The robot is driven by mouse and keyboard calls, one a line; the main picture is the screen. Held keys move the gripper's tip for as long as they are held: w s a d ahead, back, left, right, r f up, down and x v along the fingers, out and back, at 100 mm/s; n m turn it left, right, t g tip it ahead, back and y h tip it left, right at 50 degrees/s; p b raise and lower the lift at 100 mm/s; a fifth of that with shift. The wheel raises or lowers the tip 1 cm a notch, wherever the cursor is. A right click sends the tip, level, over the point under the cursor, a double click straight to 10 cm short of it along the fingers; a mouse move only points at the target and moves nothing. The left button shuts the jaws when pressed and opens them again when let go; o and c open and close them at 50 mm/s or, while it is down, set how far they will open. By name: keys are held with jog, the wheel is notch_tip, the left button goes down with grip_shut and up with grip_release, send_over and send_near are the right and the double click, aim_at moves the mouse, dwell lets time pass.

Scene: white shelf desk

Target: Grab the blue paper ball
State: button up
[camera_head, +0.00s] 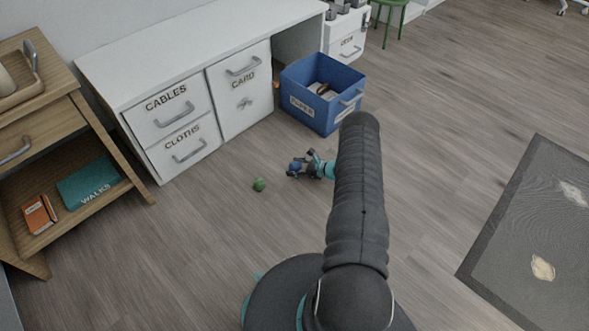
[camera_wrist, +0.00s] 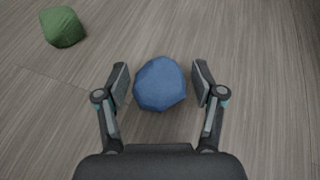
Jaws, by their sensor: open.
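The blue paper ball (camera_wrist: 160,84) lies on the wood floor, between the two open fingers of my gripper (camera_wrist: 160,82) in the wrist view. A gap shows on each side of it, so neither finger appears to touch it. In the head view my gripper (camera_head: 303,165) is low over the floor in front of the blue crate, and the blue ball (camera_head: 295,166) shows at its fingers, partly hidden.
A green paper ball (camera_head: 260,184) lies on the floor to the left. It also shows in the wrist view (camera_wrist: 63,27). A blue crate (camera_head: 301,107) with items inside stands behind, beside the white desk (camera_head: 200,45). A wooden shelf (camera_head: 75,125) is at far left.

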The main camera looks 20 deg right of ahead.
jog(key=c, duration=1)
jog(key=shift+r, duration=0.15)
